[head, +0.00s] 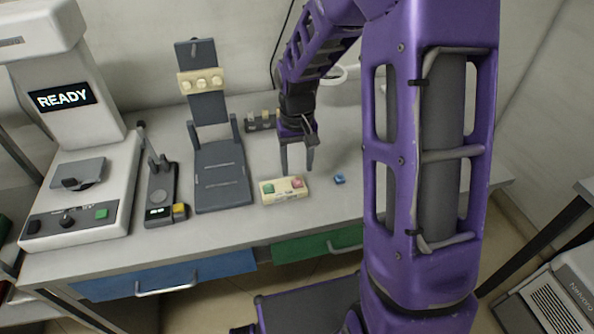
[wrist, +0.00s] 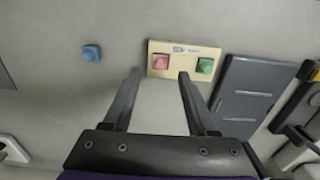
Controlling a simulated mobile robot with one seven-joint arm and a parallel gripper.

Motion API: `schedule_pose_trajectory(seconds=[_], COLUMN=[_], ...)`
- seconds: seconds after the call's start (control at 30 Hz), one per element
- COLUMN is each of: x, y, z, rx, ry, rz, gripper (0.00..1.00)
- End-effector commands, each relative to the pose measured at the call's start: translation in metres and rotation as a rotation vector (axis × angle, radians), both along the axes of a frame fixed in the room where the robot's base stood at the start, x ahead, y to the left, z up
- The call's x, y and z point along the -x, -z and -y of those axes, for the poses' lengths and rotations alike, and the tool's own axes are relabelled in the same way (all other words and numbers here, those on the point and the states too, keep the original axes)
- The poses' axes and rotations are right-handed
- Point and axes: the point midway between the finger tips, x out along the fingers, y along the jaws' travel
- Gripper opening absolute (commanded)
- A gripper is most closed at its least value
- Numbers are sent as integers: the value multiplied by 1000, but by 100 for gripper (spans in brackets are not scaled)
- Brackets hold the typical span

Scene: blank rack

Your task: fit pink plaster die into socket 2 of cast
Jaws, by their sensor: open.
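The cream cast (head: 284,198) lies on the bench in front of my gripper; it also shows in the wrist view (wrist: 182,51). The pink plaster die (head: 297,184) sits in one end of the cast, on the left in the wrist view (wrist: 159,62). A green die (head: 268,188) sits in the other end (wrist: 205,66). I cannot read socket numbers or tell how deep the dies sit. My gripper (head: 296,170) is open and empty, pointing down close to the cast. In the wrist view its fingertips (wrist: 159,74) are either side of the pink die's line, apart from it.
A small blue die (head: 339,180) lies loose on the bench, right of the cast. A dark grey stand (head: 222,177) with a cream toothed piece (head: 201,80) is left. A small holder (head: 261,121) stands behind. A white machine reading READY (head: 75,190) fills the far left.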

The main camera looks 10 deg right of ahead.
Motion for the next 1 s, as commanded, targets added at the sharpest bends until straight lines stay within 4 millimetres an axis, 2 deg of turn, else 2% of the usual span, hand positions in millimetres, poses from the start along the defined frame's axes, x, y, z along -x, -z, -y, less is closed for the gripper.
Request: schedule_pose_trajectory(seconds=[0.03,0.2,0.4,0.57,1.0], x=[-2,-2,-2,-2,-3], y=[-17,-53,-79,-85,-86], z=[0,0,0,0,0], rx=[0,0,0,0,-1], ry=[1,0,0,0,2], rz=[6,7,6,5,9], gripper=[58,58,58,58,58])
